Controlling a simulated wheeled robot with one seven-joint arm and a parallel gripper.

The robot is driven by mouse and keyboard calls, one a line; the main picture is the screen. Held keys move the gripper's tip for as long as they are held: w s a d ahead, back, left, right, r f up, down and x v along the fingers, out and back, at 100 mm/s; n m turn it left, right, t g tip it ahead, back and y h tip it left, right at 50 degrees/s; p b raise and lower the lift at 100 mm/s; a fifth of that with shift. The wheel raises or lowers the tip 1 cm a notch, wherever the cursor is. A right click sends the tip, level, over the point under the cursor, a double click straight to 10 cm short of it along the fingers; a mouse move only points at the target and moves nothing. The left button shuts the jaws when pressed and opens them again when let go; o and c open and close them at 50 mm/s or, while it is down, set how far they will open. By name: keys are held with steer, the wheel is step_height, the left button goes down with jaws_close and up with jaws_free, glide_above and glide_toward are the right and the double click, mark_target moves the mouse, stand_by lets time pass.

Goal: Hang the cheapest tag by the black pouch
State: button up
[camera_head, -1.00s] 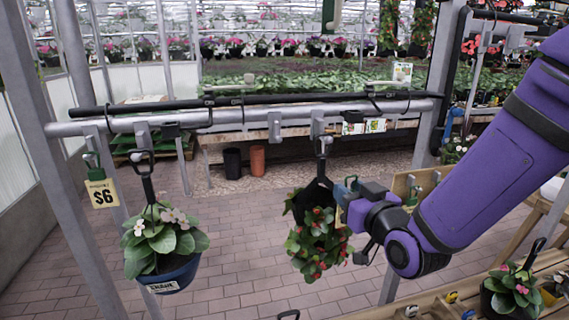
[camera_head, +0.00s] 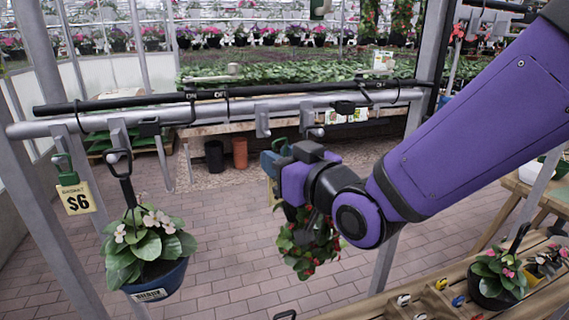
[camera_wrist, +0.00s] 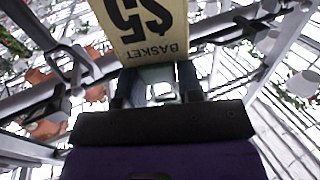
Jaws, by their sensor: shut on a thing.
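My gripper (camera_head: 283,165) is shut on a tag with a blue-grey clip (camera_head: 270,160). In the wrist view the tag (camera_wrist: 140,28) reads "$5 BASKET", upside down, with its clip between the fingers. My gripper is in front of the middle hanging plant and just below the rail hooks. That plant (camera_head: 308,245), with green leaves and red blooms, hangs in the black pouch, which is now mostly hidden behind my gripper. A "$6" tag (camera_head: 77,198) on a green clip hangs at the far left, beside a blue pot (camera_head: 158,284) with white flowers.
A grey rail (camera_head: 225,108) with several hooks crosses the view. An empty-looking hook (camera_head: 263,122) is just left of my gripper. A wooden table (camera_head: 415,300) at lower right holds several colored clips and a pink-flowered pot (camera_head: 492,290).

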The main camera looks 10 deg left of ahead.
mark_target(258, 137)
steer(key=shift+w+a+f, duration=0.1)
steer(key=shift+w+a, duration=0.35)
steer(key=shift+w, duration=0.35)
steer(key=shift+w+a, duration=0.5)
steer(key=shift+w, duration=0.25)
steer(key=shift+w+a+f, duration=0.1)
steer(key=shift+w+a, duration=0.35)
steer(key=shift+w, duration=0.35)
steer(key=shift+w+a, duration=0.1)
steer(key=shift+w, duration=0.1)
steer(key=shift+w+a, duration=0.3)
steer(key=shift+w, duration=0.2)
steer(key=shift+w+a, duration=0.3)
steer(key=shift+w, duration=0.2)
steer(key=shift+w+a, duration=0.1)
steer(key=shift+w+a, duration=0.15)
steer(key=shift+w, duration=0.1)
steer(key=shift+w+r, duration=0.1)
steer(key=shift+f, duration=0.3)
